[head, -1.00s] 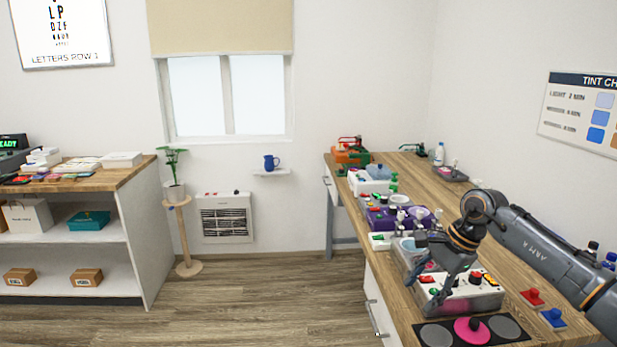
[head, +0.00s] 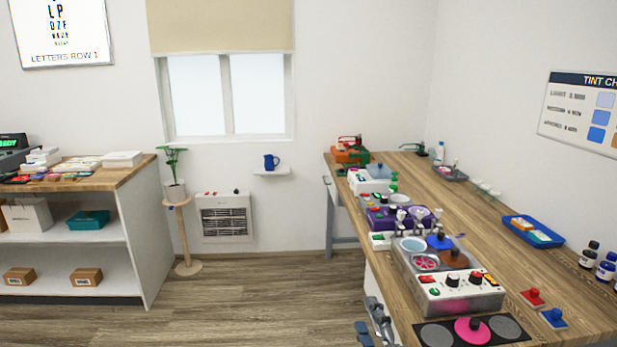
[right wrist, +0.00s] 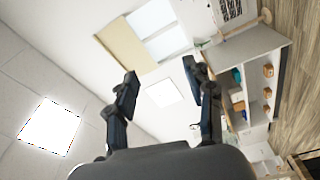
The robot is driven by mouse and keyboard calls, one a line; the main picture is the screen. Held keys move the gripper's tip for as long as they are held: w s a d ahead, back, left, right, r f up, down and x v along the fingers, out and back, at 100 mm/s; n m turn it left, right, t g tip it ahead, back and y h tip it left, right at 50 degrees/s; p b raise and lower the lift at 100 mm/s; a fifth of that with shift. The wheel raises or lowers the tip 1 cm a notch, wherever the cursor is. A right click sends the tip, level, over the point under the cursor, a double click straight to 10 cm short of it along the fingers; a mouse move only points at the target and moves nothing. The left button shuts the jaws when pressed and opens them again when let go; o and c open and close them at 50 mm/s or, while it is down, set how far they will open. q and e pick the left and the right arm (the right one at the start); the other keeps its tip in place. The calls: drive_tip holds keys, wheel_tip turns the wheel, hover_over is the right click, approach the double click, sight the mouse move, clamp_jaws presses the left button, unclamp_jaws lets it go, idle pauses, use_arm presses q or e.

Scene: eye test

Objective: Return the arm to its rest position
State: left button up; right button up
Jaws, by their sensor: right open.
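My right gripper (head: 374,322) shows at the bottom edge of the head view, low in front of the workbench's near left edge. Most of my right arm is out of the picture. In the right wrist view the two dark fingers of the right gripper (right wrist: 163,86) stand wide apart with nothing between them. That view looks up and across the room, tilted. My left gripper is in neither view.
The wooden workbench (head: 470,215) carries a tinting machine (head: 455,292), a blue tray (head: 532,232), bottles (head: 606,267) and red and blue knobs (head: 533,297). A shelf unit (head: 140,225) stands at left. The floor (head: 260,300) between is clear.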

drive_tip(key=s+d+f+m+g+h, duration=0.2)
drive_tip(key=s+d+f+m+g, duration=0.1)
drive_tip(key=s+d+f+m, duration=0.25)
drive_tip(key=s+d+f+m+g+h, duration=0.2)
drive_tip(key=s+f+m+g, duration=0.3)
drive_tip(key=f, duration=0.3)
drive_tip(key=s+d+f+m+g, duration=0.1)
drive_tip(key=s+f+m+g, duration=0.25)
drive_tip(key=s, duration=0.65)
drive_tip(key=s+d+f+m+g, duration=0.1)
drive_tip(key=s+f+m+g, duration=0.2)
drive_tip(key=s, duration=0.7)
wheel_tip(320, 180, down, 26)
drive_tip(key=s+n+g, duration=0.1)
drive_tip(key=s+d+f+g, duration=0.1)
drive_tip(key=s+d+f, duration=0.1)
drive_tip(key=s+f, duration=1.5)
drive_tip(key=shift+s+d+n, duration=0.2)
drive_tip(key=shift+n, duration=0.1)
drive_tip(key=shift+f+g, duration=0.1)
drive_tip(key=shift+g, duration=0.15)
